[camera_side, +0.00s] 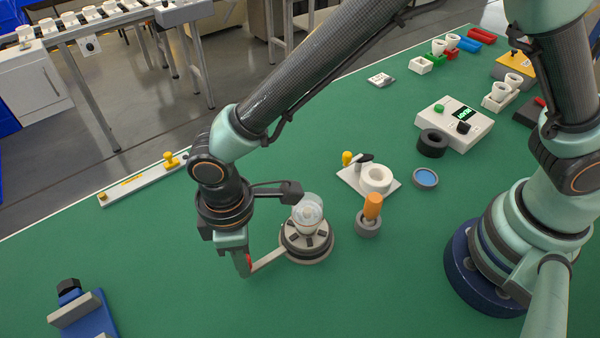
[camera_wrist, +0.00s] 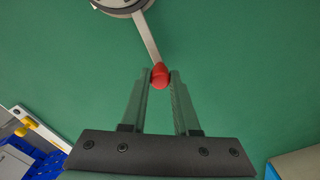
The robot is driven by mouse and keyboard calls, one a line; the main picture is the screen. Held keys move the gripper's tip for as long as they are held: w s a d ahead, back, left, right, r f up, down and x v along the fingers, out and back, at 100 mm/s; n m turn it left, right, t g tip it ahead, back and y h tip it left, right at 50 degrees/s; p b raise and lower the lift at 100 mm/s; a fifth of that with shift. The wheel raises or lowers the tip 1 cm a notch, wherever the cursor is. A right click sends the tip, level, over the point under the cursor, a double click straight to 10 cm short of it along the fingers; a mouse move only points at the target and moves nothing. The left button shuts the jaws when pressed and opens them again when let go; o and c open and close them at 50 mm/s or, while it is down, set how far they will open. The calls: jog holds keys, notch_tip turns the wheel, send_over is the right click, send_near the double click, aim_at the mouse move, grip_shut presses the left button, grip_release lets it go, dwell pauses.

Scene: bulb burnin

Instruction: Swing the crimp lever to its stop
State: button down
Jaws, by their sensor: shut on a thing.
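The crimp lever (camera_side: 268,260) is a flat metal arm that sticks out to the left from a round grey base (camera_side: 306,252) on the green table. In the wrist view the lever (camera_wrist: 148,40) ends in a red knob (camera_wrist: 160,76). My gripper (camera_wrist: 160,80) is shut on this red knob, with one finger on each side. In the side view my gripper (camera_side: 246,266) is low over the table, left of the base, and mostly hides the knob. A clear glass bulb (camera_side: 308,213) stands upright on the base.
An orange-handled tool (camera_side: 372,206) in a grey holder stands right of the base. Behind it is a white plate with a white ring (camera_side: 376,179). A blue fixture (camera_side: 92,316) is at the front left.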

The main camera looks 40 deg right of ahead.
jog(key=w+m, duration=0.2)
jog(key=w+d+m, duration=0.1)
jog(key=w+m, duration=0.1)
jog(key=w+d+m, duration=0.1)
jog(key=w+m, duration=0.2)
jog(key=shift+d+r, duration=0.15)
jog(key=shift+d, duration=0.1)
jog(key=shift+w+d+m, duration=1.05)
jog(key=shift+w+m, duration=0.05)
jog(key=shift+m, duration=0.2)
jog(key=shift+w, duration=0.1)
jog(key=c, duration=0.7)
grip_release()
jog(key=shift+o, duration=0.2)
notch_tip(320, 180, up, 12)
